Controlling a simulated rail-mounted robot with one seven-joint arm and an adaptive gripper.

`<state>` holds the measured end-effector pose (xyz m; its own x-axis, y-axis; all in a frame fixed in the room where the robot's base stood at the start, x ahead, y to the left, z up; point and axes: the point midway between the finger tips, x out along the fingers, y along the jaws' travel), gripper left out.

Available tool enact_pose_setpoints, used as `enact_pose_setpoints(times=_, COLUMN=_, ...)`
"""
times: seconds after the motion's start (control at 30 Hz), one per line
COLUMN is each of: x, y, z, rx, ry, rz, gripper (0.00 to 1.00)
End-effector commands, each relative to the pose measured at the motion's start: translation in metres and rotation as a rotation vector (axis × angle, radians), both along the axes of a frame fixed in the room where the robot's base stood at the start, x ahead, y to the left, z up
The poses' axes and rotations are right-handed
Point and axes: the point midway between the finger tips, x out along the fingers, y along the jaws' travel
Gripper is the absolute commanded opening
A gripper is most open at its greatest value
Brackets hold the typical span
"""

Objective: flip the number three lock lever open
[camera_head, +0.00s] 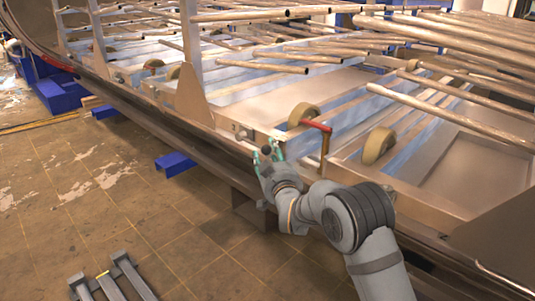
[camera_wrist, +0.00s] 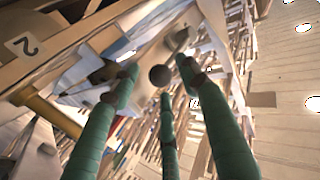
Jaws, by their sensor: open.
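My gripper (camera_head: 268,153) is at the chamber's near edge in the head view, its green fingers spread open. In the wrist view, my gripper (camera_wrist: 160,78) shows three green fingers around a dark round knob (camera_wrist: 160,75). The knob appears between the fingertips, with no finger clearly closed on it. I cannot tell whether this knob belongs to the number three lock lever. No number three label is readable. A label with a 2 (camera_wrist: 22,46) shows at the upper left of the wrist view. A red-topped lever (camera_head: 316,126) stands upright just right of my gripper.
Tan wheels (camera_head: 304,115) and (camera_head: 379,145) sit on the rails beside the red-topped lever. Long metal tubes (camera_head: 455,118) lie over the chamber bed. A metal upright (camera_head: 192,70) rises to the left. The tiled floor (camera_head: 150,215) in front is mostly clear.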

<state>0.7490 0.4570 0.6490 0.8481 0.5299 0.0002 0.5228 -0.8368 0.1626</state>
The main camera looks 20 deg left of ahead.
Motion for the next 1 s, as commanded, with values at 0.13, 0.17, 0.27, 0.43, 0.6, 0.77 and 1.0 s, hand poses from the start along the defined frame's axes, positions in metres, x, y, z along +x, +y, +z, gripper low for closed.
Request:
enact_pose_setpoints(times=0.13, x=0.0070, y=0.0050, z=-0.0002, rx=-0.001, ry=0.000, rz=0.001, gripper=0.45)
enact_pose_setpoints(times=0.17, x=0.0077, y=0.0054, z=-0.0003, rx=-0.001, ry=0.000, rz=0.001, gripper=0.45)
enact_pose_setpoints(times=0.27, x=0.0087, y=0.0057, z=-0.0001, rx=-0.001, ry=0.000, rz=0.001, gripper=0.45)
enact_pose_setpoints(times=0.43, x=0.0085, y=0.0058, z=-0.0001, rx=-0.001, ry=0.000, rz=0.001, gripper=0.45)
enact_pose_setpoints(times=0.6, x=0.0085, y=0.0057, z=0.0000, rx=-0.001, ry=0.000, rz=0.001, gripper=0.35)
enact_pose_setpoints(times=0.77, x=0.0084, y=0.0056, z=0.0001, rx=-0.001, ry=0.000, rz=0.001, gripper=0.26)
enact_pose_setpoints(times=1.0, x=0.0084, y=0.0057, z=-0.0002, rx=-0.001, ry=0.000, rz=0.001, gripper=0.12)
